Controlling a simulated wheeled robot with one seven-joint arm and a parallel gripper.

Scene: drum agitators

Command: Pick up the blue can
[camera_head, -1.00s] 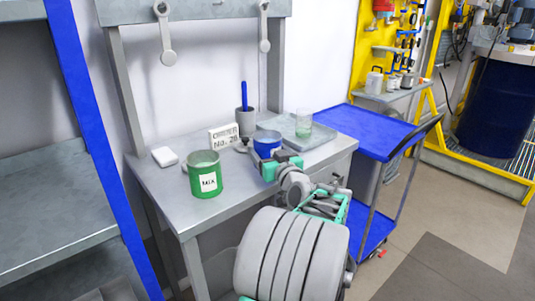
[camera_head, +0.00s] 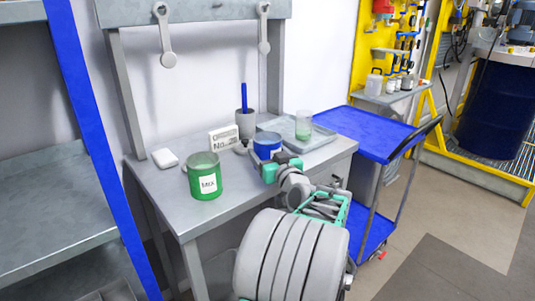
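The blue can (camera_head: 267,147) stands upright on the grey metal table (camera_head: 225,210), right of the middle of the tabletop. It is short and blue with a pale upper rim. My gripper (camera_head: 262,158) is at the can, with dark finger parts showing at its left and front. The arm comes in from the lower right and hides part of the can's lower front. The view is too small to tell whether the fingers touch the can or how far they are closed.
A green cup labelled mix (camera_head: 204,176) stands left of the can. A white sign block (camera_head: 223,140), a grey pen cup (camera_head: 245,124) and a tray (camera_head: 297,133) holding a glass (camera_head: 303,124) stand close behind. A blue cart (camera_head: 370,131) is to the right.

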